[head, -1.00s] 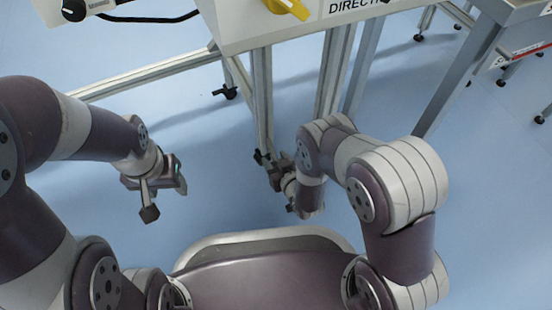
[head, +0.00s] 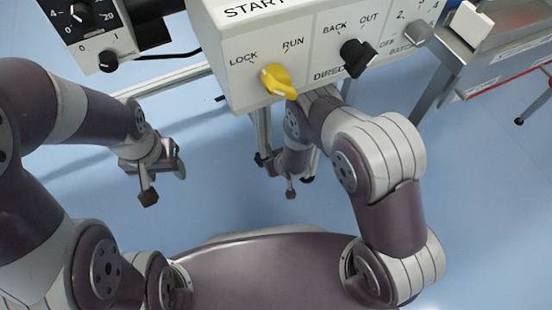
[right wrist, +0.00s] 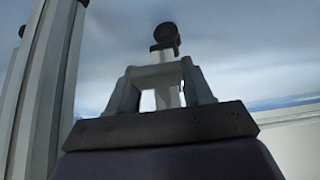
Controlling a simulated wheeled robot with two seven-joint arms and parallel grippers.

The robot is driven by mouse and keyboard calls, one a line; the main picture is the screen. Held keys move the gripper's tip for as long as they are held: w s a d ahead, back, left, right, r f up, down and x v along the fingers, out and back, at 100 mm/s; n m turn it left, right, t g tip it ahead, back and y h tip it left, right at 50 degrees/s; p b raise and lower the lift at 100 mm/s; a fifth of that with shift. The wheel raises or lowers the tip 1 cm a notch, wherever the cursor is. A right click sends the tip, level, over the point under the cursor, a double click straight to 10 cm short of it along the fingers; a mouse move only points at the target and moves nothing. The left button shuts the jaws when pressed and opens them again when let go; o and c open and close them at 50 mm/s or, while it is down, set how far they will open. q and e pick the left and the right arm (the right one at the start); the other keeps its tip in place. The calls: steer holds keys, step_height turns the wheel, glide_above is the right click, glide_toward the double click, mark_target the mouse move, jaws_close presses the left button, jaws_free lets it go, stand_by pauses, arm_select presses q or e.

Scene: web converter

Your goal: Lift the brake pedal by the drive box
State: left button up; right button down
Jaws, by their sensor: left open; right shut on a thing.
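My right gripper (head: 264,160) is low beneath the front of the white control box (head: 240,88), beside the metal legs. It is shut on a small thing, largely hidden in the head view. In the right wrist view my right gripper (right wrist: 163,62) has its jaws closed around a small pale piece, with a dark round end above it. It is probably the brake pedal, but its shape is not clear. My left gripper (head: 180,164) is open and empty, over the blue floor at left. No label in view names the drive box.
The control box carries a yellow LOCK/RUN knob (head: 279,80) and a black BACK/OUT knob (head: 356,57). A dial unit (head: 88,30) is at upper left. A metal rail (head: 165,80) runs behind the left gripper. Pale upright posts (right wrist: 45,85) stand close left in the wrist view.

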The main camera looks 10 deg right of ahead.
stand_by(0.5)
steer(key=c, duration=0.5)
jaws_free()
steer(key=shift+r, duration=0.1)
